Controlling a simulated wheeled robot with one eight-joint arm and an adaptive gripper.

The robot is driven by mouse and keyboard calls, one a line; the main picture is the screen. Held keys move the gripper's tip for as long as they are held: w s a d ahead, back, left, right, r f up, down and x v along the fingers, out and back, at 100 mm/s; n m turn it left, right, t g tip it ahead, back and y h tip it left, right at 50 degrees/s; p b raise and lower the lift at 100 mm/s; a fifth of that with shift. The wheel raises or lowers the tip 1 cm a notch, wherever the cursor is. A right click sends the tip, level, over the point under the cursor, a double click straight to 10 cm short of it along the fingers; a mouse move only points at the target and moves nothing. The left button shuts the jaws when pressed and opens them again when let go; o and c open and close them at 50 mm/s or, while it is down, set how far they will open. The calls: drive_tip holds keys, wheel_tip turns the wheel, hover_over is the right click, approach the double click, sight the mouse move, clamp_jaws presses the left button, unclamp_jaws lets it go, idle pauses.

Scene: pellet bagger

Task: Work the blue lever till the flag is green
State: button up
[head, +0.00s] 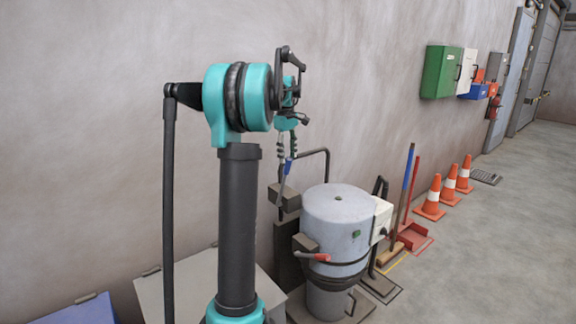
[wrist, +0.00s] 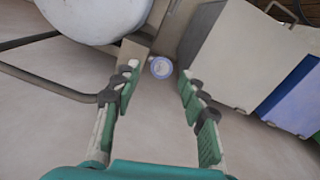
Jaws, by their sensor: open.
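The blue lever (head: 288,167) stands up from a brown box at the left of the grey pellet drum (head: 325,222). It has a blue grip on a thin grey rod and leans slightly. My gripper (head: 287,152) is open just above the lever's top, pointing down. In the wrist view the round blue-white lever end (wrist: 161,67) shows between the tips of the open fingers, with a gap on both sides. I cannot tell which part is the flag; a small green patch (head: 356,233) shows on the drum's side.
A red-handled lever (head: 320,257) sits on the drum's front. A bent dark pipe (head: 326,152) rises beside the blue lever. Pale (head: 152,298) and blue boxes (head: 82,311) stand at lower left.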

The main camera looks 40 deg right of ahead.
sight(288, 171)
drive_tip(key=shift+d+f, duration=0.15)
drive_tip(key=shift+f, duration=2.15)
clamp_jaws()
